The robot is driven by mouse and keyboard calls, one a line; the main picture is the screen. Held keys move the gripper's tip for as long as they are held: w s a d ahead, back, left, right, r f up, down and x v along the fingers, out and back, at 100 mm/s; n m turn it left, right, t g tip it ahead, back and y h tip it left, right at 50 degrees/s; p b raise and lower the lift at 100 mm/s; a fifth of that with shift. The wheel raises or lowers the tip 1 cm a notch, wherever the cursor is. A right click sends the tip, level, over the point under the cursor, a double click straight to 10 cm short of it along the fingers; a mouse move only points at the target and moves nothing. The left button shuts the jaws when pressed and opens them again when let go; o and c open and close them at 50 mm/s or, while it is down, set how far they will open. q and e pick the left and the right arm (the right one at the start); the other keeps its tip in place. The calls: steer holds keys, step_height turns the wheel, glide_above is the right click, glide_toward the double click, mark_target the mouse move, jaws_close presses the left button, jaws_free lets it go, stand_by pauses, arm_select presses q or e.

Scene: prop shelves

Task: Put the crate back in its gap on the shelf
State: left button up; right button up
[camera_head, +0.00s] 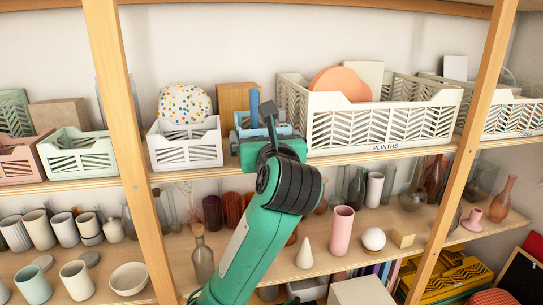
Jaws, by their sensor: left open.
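A small blue crate (285,130) sits on the upper shelf board, in the space between a white crate (186,152) on the left and the large cream crate labelled PLINTHS (385,127) on the right. A blue upright piece (255,104) shows above it. My left gripper (268,112) is at the front of the blue crate and is open. One dark finger stands up against the crate. My green wrist hides much of the crate's front and its lower edge, so I cannot tell whether finger and crate touch. My right gripper is not in view.
A wooden upright (124,150) stands left of the arm, another (461,150) to the right. A pale green crate (80,154) stands further left. On the lower shelf, a bottle (202,258), a white cone (304,252) and a pink vase (341,231) stand near my arm.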

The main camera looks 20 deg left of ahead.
arm_select(q)
steer(key=b+v, duration=0.5)
steer(key=v, duration=0.5)
steer(key=shift+d, duration=0.15)
